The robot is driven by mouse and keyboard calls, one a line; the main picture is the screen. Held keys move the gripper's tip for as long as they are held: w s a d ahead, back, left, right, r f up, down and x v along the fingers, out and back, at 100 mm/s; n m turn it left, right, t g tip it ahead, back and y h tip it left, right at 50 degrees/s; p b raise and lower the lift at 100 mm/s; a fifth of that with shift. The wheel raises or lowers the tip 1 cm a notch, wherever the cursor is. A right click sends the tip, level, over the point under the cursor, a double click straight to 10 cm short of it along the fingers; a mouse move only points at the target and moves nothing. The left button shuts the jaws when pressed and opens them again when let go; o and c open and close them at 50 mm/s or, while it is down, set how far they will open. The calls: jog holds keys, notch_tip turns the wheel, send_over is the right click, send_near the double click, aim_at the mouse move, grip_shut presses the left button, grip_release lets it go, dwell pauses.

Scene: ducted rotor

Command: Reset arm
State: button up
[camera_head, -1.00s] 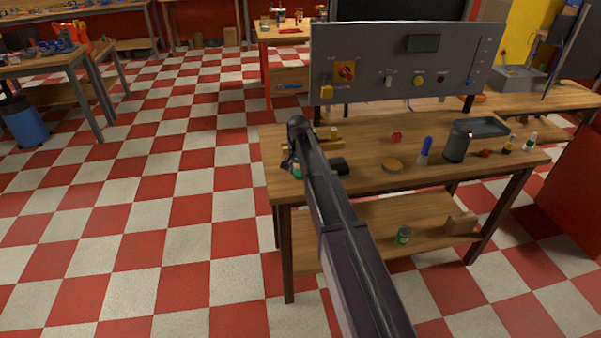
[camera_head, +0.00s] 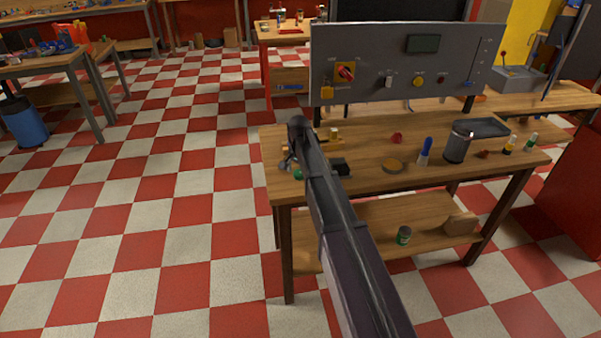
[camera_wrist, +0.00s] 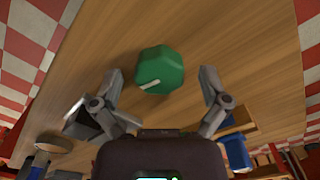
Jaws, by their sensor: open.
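My gripper (camera_wrist: 165,95) is open in the wrist view, its two grey fingers spread apart with nothing between their tips. A green knob-like piece (camera_wrist: 160,70) with a pale line on it lies on the wooden workbench (camera_wrist: 225,30), just beyond and between the fingertips. It also shows in the head view (camera_head: 298,174), small and partly hidden. In the head view my arm reaches over the left end of the workbench (camera_head: 370,195) and hides most of the gripper.
A grey control panel (camera_head: 365,90) stands along the bench's back.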

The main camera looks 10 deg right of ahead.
jog(key=shift+s, duration=0.15)
jog(key=shift+s, duration=0.25)
jog(key=s+r+n+p, duration=0.2)
jog(key=s+n, duration=0.6)
jog(key=s, duration=2)
jog(key=shift+s+d+r+p, duration=0.25)
jog(key=shift+d+r+p, duration=0.05)
notch_tip(320, 180, up, 11)
jog(key=n+p, duration=0.8)
jog(key=p, duration=0.3)
send_over(299, 172)
jog(key=shift+r, duration=0.1)
notch_tip(299, 172, down, 14)
jog(key=b, duration=1.3)
jog(key=shift+r+b, duration=0.1)
jog(key=shift+b, duration=0.2)
